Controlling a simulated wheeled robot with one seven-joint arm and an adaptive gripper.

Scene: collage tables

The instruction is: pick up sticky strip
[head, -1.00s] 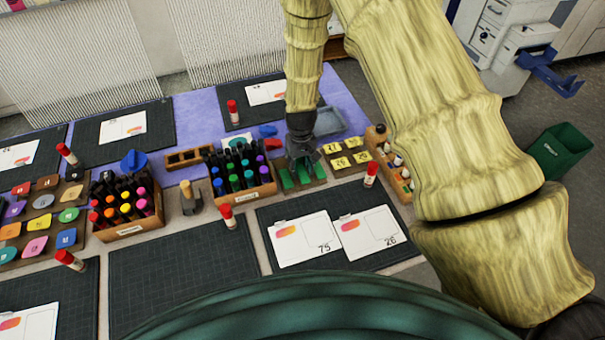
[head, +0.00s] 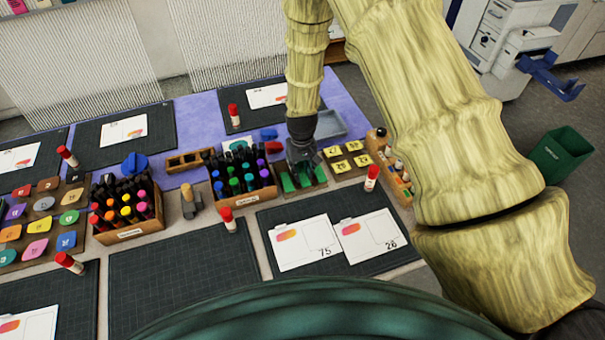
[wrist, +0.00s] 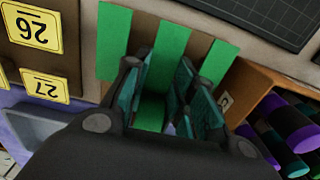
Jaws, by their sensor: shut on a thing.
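Green sticky strips lie side by side on a brown wooden board (head: 283,190) in the head view. In the wrist view I see a left strip (wrist: 115,45), a middle strip (wrist: 168,55) and a right strip (wrist: 218,62). My gripper (wrist: 165,80) is over the middle strip, its dark teal-padded fingers on both sides of it. It is shut on the middle strip, and green shows between the fingers. The exact contact and the strip's near end are partly hidden. In the head view my gripper (head: 300,157) is low over the board.
A marker box (head: 262,193) stands close to the left of the strips and shows at the right of the wrist view. A board of yellow number tags (head: 345,170) lies to the right. A grey tray (head: 330,125) is behind. Red-capped glue sticks stand nearby.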

